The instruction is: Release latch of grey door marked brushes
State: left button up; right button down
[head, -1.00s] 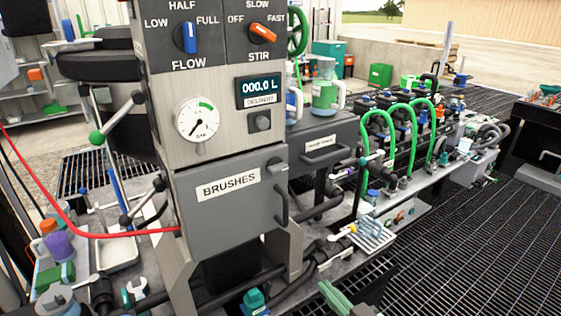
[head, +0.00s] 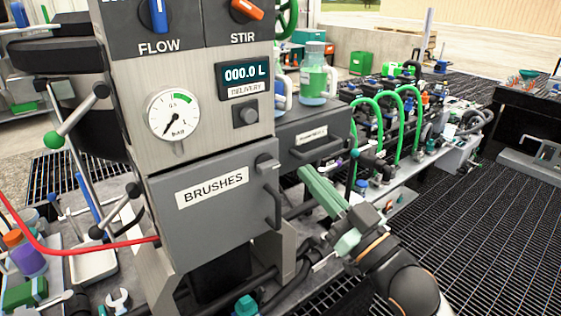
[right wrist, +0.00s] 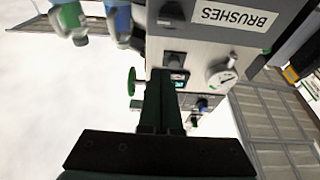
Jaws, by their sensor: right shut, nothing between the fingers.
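The grey door marked BRUSHES (head: 215,222) is closed on the front of the metal cabinet. A small grey latch (head: 266,163) sits at its upper right corner, above a dark vertical handle (head: 273,207). My right gripper (head: 303,172) has green fingers that are shut and empty. Its tips appear to the right of the latch, apart from it in the picture; the depth gap is hard to tell. In the right wrist view the BRUSHES door (right wrist: 285,38) appears upside down at the top, beyond the shut fingers (right wrist: 163,75). My left gripper is not in view.
A grey drawer (head: 312,135) with its own handle is right of the door, behind my fingers, with a green-filled jar (head: 314,82) above. Green hoses (head: 368,110) stand further right. A red hose (head: 90,249) runs at the left. The grating at lower right is open floor.

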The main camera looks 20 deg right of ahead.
aim_at(267, 165)
jog(key=w+a, duration=0.1)
jog(key=w, duration=0.1)
jog(key=w+a+p, duration=0.1)
jog(key=w, duration=0.2)
jog(key=w+a, duration=0.1)
jog(key=w, duration=0.2)
jog(key=shift+w, duration=0.15)
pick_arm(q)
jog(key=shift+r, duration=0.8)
pick_arm(e)
jog(key=shift+f, duration=0.55)
jog(key=shift+w+p, duration=0.1)
jog(key=shift+p, duration=0.2)
jog(key=shift+s+m, duration=0.2)
jog(key=shift+m, duration=0.2)
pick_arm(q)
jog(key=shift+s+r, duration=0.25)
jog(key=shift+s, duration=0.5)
pick_arm(e)
jog(key=shift+w, duration=0.1)
